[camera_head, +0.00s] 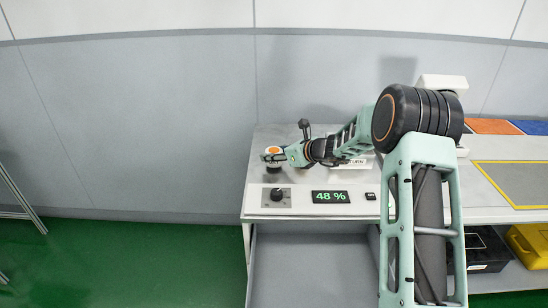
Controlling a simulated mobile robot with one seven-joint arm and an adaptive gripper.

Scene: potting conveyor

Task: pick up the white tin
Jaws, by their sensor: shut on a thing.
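A small white tin (273,149) shows at the left end of the conveyor top, partly covered by my gripper. An orange patch shows on it. My gripper (268,157) reaches to the left from the end of my arm and is shut on it. The fingertips are small in this view, and the tin's lower part is hidden or dark. I cannot tell whether the tin touches the surface below.
A partly hidden sign (357,162) stands behind my arm. Orange (492,126) and blue (532,127) panels lie at the right. A yellow bin (528,245) sits below.

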